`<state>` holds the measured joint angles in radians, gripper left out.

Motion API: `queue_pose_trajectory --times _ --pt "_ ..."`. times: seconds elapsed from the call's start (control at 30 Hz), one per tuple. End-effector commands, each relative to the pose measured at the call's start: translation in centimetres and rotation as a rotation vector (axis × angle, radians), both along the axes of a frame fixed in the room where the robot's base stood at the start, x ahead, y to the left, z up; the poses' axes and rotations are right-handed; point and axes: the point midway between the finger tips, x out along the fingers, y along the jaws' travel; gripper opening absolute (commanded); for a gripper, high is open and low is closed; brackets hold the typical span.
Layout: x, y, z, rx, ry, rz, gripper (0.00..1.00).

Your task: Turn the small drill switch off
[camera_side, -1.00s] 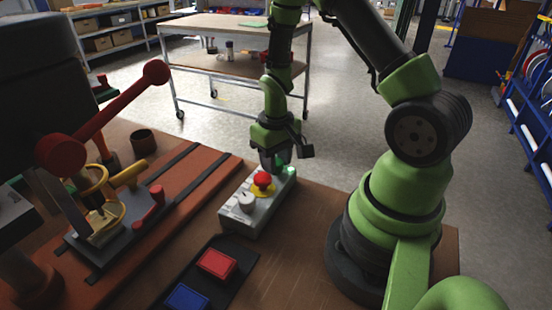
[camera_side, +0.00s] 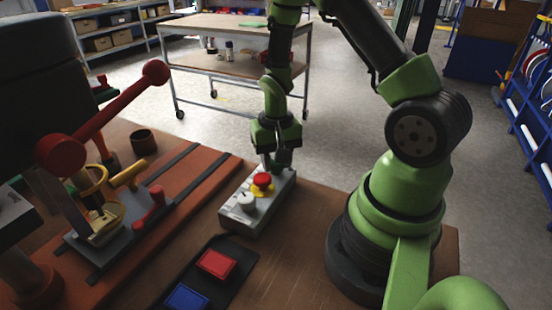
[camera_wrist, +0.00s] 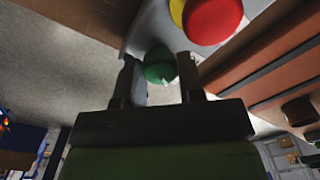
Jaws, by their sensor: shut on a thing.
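A grey control box (camera_side: 252,212) stands on the bench, with a pale round knob (camera_side: 246,202) at its near end and a red button on a yellow collar (camera_side: 262,181) in the middle. My gripper (camera_side: 272,166) points down at the box's far end, just behind the red button. In the wrist view, a round green knob (camera_wrist: 158,64) sits between the two fingers of my gripper (camera_wrist: 160,78), which are shut on it. The red button (camera_wrist: 212,18) shows just beyond. In the side view my gripper hides the green knob.
A drill press with a red lever (camera_side: 112,108) and a vise (camera_side: 100,225) stands on the left. A red pad (camera_side: 216,263) and a blue pad (camera_side: 187,298) lie in front of the box. A brown cup (camera_side: 143,142) stands behind. The bench right of the box is clear.

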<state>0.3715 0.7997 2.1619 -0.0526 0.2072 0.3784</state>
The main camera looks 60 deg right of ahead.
Motion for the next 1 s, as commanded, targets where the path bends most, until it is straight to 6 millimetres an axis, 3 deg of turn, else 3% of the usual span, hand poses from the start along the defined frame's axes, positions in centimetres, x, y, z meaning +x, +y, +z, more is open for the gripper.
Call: queue_pose_trajectory --times 0.2,0.23,0.27,0.67,1.0 --pt "-0.1 0.1 0.0 0.003 0.006 -0.003 0.12" --pt "-0.1 0.1 0.0 0.003 0.006 -0.003 0.4" --pt "-0.1 0.1 0.0 0.003 0.006 -0.002 0.46" --pt "0.0 0.0 0.8 0.0 0.0 0.001 0.46" --pt "0.1 0.0 6.7 -0.001 -0.004 0.0 0.46"
